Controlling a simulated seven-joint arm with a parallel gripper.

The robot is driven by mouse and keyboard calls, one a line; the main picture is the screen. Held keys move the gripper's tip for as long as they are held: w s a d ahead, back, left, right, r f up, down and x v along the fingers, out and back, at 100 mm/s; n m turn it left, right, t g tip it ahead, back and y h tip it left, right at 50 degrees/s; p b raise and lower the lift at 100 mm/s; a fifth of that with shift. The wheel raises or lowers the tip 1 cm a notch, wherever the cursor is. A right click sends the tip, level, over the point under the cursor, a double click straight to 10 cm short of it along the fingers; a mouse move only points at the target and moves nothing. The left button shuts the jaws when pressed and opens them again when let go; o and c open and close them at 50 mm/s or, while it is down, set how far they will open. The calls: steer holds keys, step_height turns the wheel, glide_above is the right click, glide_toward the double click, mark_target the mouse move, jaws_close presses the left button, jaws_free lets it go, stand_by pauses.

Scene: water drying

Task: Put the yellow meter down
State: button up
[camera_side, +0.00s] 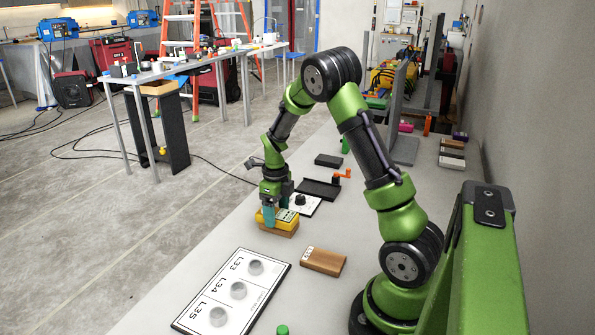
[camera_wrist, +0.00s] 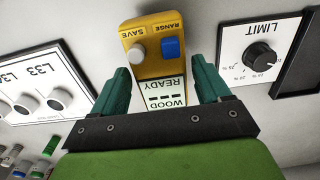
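The yellow meter (camera_side: 284,216) sits low over a brown wooden block (camera_side: 279,230) in the side view and appears to touch its top; any small gap is too fine to tell. In the wrist view the meter (camera_wrist: 150,62) shows a white SAVE button, a blue RANGE button and a display reading WOOD, dashes and READY. My gripper (camera_side: 273,213) points down with its teal fingers on both sides of the meter.
A white board (camera_side: 204,291) marked L33, L34, L35 with three round grey pieces lies in front. A labelled wooden block (camera_side: 323,261) lies to the right. Behind are a LIMIT dial panel (camera_wrist: 239,71) and a black tray (camera_side: 318,189). Bare tabletop (camera_side: 215,235) lies left of the meter.

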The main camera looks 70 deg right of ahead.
mark_target(277, 213)
steer(key=shift+o, duration=0.7)
step_height(277, 213, up, 11)
steer(key=s+a+r+n+t, duration=0.1)
steer(key=a+r+n+t, duration=0.1)
steer(key=a+r+n, duration=0.5)
steer(key=s+a+r+n+t, duration=0.1)
steer(key=s+a+n, duration=0.2)
steer(key=a+n, duration=0.2)
steer(key=s+a+r+n+t+y, duration=0.1)
steer(key=s+a+n, duration=0.3)
steer(key=n, duration=0.7)
steer(key=s+a+r+n+t+y, duration=0.1)
steer(key=s+a+n+t, duration=0.2)
steer(key=a+n, duration=0.4)
steer(key=shift+s+a+n, duration=0.15)
steer(key=shift+s+n, duration=0.4)
steer(key=shift+n, duration=0.45)
